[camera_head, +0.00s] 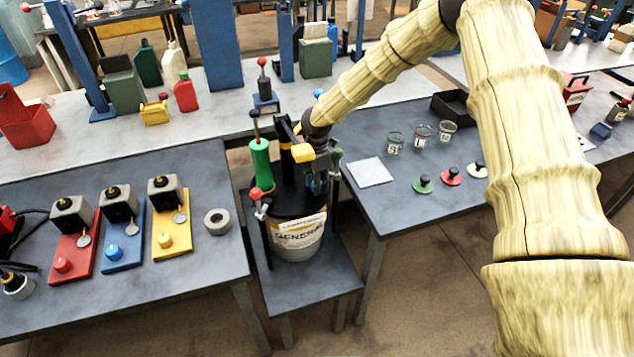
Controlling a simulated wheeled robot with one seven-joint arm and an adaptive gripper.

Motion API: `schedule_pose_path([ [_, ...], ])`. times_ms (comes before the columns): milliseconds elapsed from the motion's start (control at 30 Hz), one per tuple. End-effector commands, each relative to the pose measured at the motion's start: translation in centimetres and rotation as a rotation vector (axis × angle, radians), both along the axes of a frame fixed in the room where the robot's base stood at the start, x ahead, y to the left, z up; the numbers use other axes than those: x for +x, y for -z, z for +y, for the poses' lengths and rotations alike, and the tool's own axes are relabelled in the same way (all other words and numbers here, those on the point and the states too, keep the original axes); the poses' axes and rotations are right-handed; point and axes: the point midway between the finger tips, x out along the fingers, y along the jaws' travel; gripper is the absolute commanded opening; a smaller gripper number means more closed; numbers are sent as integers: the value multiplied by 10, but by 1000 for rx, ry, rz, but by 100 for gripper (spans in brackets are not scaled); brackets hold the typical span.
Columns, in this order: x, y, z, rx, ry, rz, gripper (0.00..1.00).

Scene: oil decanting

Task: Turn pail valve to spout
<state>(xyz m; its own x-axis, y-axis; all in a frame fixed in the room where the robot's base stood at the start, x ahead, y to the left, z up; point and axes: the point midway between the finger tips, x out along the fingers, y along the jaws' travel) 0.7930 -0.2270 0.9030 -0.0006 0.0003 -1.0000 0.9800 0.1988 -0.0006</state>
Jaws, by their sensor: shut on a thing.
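The pail (298,237) has a white label band and a black lid, and it stands upright on a low grey stand between two benches. A pump with a green grip (261,160) rises from its left side. My gripper (318,182) is over the right part of the lid, pointing down. It is shut on a part of the pail's valve fittings. A yellow block (303,153) sits beside the fingers. The fingertips and the gripped part are dark and largely hidden, so the valve's direction cannot be told. A red knob (255,193) shows at the lid's left edge.
The left bench holds red, blue and yellow plates with dark devices and a grey ring (217,221). The right bench holds a white pad (370,172), small cups (422,134), knobbed discs (450,176) and a black tray (458,105). Bottles and vises stand behind.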

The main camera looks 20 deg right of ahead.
Motion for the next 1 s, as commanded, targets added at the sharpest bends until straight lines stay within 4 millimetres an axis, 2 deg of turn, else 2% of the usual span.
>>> schedule_pose_path([
  [267,1,1,0,-2,153,-2,10],
  [1000,1,1,0,-2,848,-3,10],
])
